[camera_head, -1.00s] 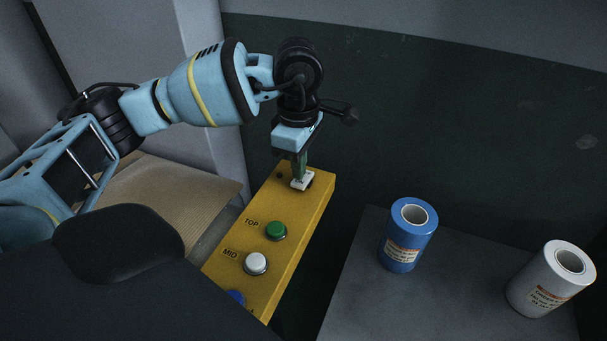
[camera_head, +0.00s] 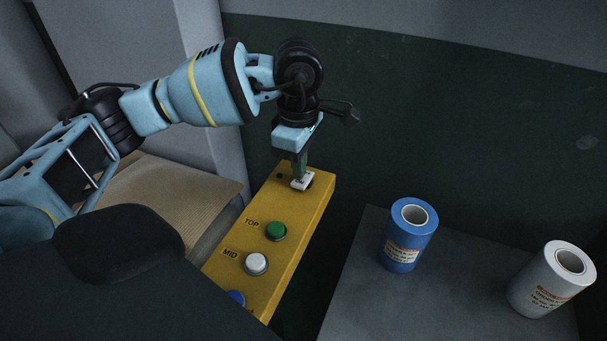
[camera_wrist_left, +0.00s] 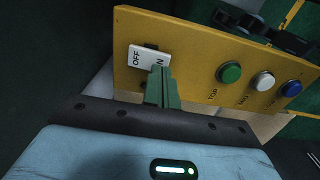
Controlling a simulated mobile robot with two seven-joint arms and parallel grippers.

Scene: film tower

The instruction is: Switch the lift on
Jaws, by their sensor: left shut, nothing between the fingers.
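The yellow control box (camera_head: 255,220) carries a white rocker switch (camera_head: 302,182) near its far end. In the left wrist view, the switch (camera_wrist_left: 138,58) reads OFF on one half, and the other half's label is partly covered, with an N showing. My left gripper (camera_head: 299,174) points down at the switch, its green fingers shut with nothing between them. In the left wrist view, the fingertips (camera_wrist_left: 158,72) overlap the half with the N. I cannot tell whether they press on it. My right gripper is not in view.
The box also has a green TOP button (camera_head: 276,230), a white MID button (camera_head: 256,263) and a blue button (camera_head: 236,298). A blue roll (camera_head: 400,252) and a white roll (camera_head: 530,292) stand on a grey surface (camera_head: 450,300) to the right. A dark green wall (camera_head: 430,110) stands behind.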

